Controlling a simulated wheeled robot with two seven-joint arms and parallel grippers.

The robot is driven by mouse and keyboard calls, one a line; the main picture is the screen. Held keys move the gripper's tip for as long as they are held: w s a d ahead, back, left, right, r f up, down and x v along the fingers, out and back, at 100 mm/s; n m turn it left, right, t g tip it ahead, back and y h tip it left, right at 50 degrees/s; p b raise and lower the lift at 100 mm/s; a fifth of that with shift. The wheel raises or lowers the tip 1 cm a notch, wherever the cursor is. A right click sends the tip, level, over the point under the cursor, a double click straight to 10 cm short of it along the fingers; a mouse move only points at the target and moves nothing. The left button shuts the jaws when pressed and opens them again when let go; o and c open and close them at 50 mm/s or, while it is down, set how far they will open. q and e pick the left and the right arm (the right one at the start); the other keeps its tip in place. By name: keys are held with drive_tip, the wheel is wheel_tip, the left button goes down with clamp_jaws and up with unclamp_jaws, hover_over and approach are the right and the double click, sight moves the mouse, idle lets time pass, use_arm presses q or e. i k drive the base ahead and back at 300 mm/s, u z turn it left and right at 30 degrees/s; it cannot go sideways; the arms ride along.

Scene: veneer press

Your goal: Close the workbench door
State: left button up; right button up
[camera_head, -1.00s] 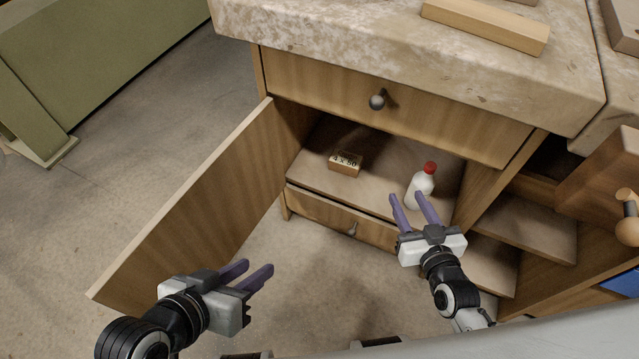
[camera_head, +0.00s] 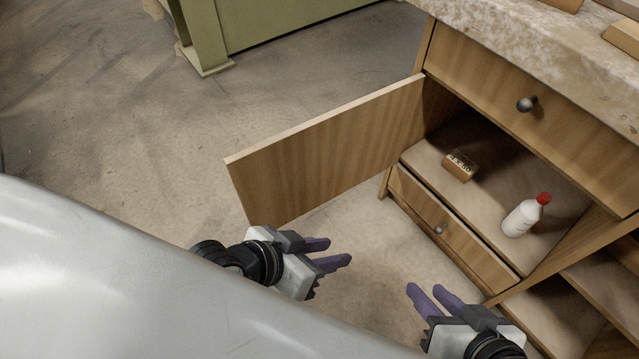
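The wooden workbench door (camera_head: 330,145) stands wide open, swung out to the left from its hinge side at the cabinet. The workbench (camera_head: 560,45) has a pale stone-like top, and its open compartment shows at the right. My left gripper (camera_head: 338,252) is open and empty, in front of the door's lower part in the picture; I cannot tell whether it touches the door. My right gripper (camera_head: 428,290) is open and empty, in front of the cabinet's lower drawer and apart from it.
In the compartment are a small labelled box (camera_head: 460,165) and a white bottle (camera_head: 522,217) with a red cap. A knobbed drawer (camera_head: 500,90) is above and a lower drawer (camera_head: 450,235) below. A green machine frame (camera_head: 215,40) stands behind. The floor (camera_head: 120,120) left of the door is clear.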

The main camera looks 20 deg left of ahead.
sight(277, 181)
drive_tip(key=k, duration=0.15)
drive_tip(key=z, duration=3.2)
drive_tip(key=k, duration=2.55)
drive_tip(key=u, duration=1.7)
drive_tip(key=k, duration=0.55)
drive_tip(key=u, duration=0.55)
drive_tip(key=i, duration=0.25)
drive_tip(key=u, duration=0.35)
